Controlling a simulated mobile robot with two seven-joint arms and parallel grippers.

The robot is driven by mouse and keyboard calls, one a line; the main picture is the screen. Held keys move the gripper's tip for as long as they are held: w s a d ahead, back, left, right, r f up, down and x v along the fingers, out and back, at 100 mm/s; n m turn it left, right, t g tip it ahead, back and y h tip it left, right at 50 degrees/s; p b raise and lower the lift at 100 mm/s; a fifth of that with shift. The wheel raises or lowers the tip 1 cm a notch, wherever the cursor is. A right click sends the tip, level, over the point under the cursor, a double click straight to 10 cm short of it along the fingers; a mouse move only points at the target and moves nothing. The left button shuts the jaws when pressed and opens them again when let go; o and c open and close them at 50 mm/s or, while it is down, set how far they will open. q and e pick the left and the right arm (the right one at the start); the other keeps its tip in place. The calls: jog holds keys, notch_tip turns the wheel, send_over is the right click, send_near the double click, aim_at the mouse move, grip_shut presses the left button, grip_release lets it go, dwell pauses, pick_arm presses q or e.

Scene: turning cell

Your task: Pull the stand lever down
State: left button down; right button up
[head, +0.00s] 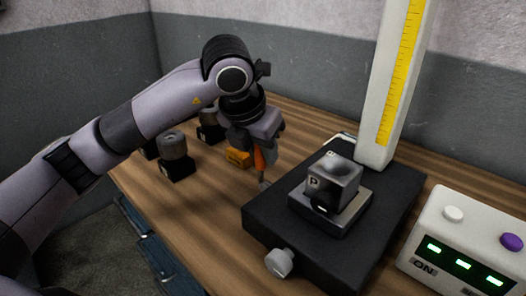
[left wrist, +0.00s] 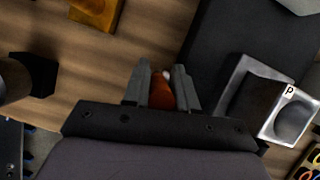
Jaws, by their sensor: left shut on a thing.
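The stand has a black base (head: 395,200) and a white column (head: 398,85) with a yellow scale. My left gripper (head: 262,160) points down beside the base's left edge. It is shut on an orange handle (head: 259,159), which also shows between the fingers in the left wrist view (left wrist: 161,94). A short grey metal part (head: 264,183) shows below the handle, close to the base edge. This looks like the stand lever, but its joint to the base is not clear. My right gripper is not in view.
A grey block marked P (head: 335,182) sits on a plate on the base. A grey knob (head: 279,263) sticks out in front. A white control box (head: 470,235) with green lights stands right. Several black holders (head: 178,168) and an orange-yellow block (head: 238,158) stand left and behind.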

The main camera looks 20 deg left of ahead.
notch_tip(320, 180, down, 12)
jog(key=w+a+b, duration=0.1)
jog(key=b, duration=1.3)
pick_arm(q)
jog(key=shift+s+a+f+t+h+b, duration=0.2)
jog(key=shift+s+a+t+h+b, duration=0.15)
jog(key=shift+s+t+b, duration=0.55)
jog(key=shift+s+a+f+t+h+b, duration=0.2)
jog(key=shift+s+t+h+b, duration=0.3)
jog(key=shift+t, duration=0.75)
jog(key=shift+s+a+f+t+h+b, duration=0.15)
jog(key=shift+s+a+t+h+b, duration=0.15)
jog(key=shift+s+t+b, duration=0.55)
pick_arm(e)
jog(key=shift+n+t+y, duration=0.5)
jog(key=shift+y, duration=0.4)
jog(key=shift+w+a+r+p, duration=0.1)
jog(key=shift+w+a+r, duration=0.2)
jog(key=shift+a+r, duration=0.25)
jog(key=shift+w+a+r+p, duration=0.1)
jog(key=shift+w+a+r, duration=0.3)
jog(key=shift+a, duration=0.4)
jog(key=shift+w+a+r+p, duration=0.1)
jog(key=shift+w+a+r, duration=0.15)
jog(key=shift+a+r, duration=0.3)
pick_arm(q)
jog(key=shift+w, duration=0.1)
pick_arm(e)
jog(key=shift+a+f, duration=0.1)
